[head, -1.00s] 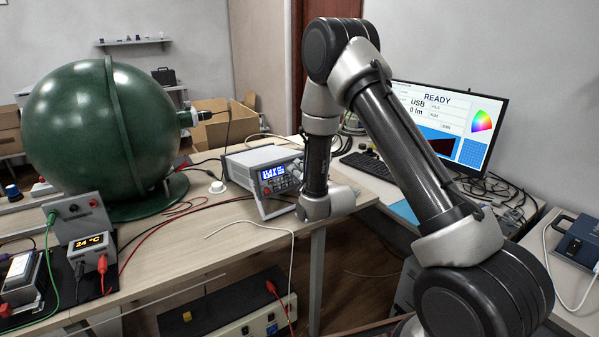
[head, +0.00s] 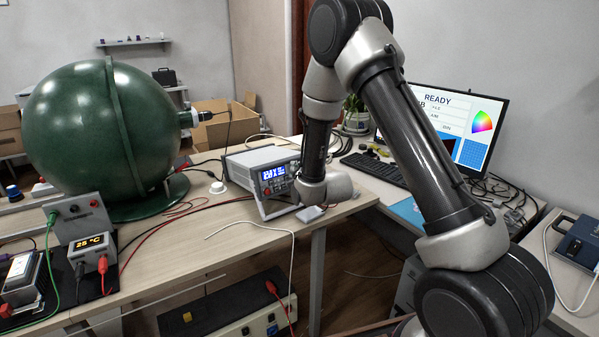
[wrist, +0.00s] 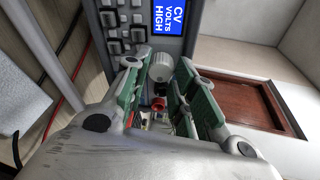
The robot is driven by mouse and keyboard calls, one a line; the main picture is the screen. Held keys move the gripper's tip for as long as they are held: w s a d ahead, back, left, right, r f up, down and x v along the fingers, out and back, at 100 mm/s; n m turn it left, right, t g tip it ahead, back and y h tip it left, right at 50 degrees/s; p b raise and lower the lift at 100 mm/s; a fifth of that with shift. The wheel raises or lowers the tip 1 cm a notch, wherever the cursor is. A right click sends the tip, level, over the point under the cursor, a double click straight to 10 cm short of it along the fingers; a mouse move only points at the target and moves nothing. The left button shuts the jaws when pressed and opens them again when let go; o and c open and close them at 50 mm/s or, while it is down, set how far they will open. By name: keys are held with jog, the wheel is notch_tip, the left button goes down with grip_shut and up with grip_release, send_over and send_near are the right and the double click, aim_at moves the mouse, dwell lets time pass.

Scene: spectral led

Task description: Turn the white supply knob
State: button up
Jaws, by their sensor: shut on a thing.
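The power supply (head: 250,165) stands on the wooden desk, its front panel with a blue lit display facing me. In the wrist view its display (wrist: 172,14) reads CV VOLTS HIGH. The white supply knob (wrist: 160,64) sticks out of the panel below the display in that view. My gripper (wrist: 161,72) is shut on the knob, with a green-padded finger on each side of it. A red terminal (wrist: 159,103) shows between the fingers. In the head view my wrist is at the right side of the supply's front, and the knob and fingertips cannot be made out.
A large green sphere (head: 95,135) stands left of the supply, with red and black cables on the desk between. A small white round object (head: 217,187) lies beside the supply. A monitor (head: 450,125) and keyboard (head: 375,170) are on the right-hand desk.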

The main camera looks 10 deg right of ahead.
jog(key=shift+d+m, duration=0.1)
jog(key=shift+m, duration=0.4)
dwell(0.3)
jog(key=o, duration=0.7)
jog(key=shift+o, duration=0.2)
jog(key=v, duration=0.7)
jog(key=shift+s, duration=0.25)
jog(key=shift+r, duration=0.15)
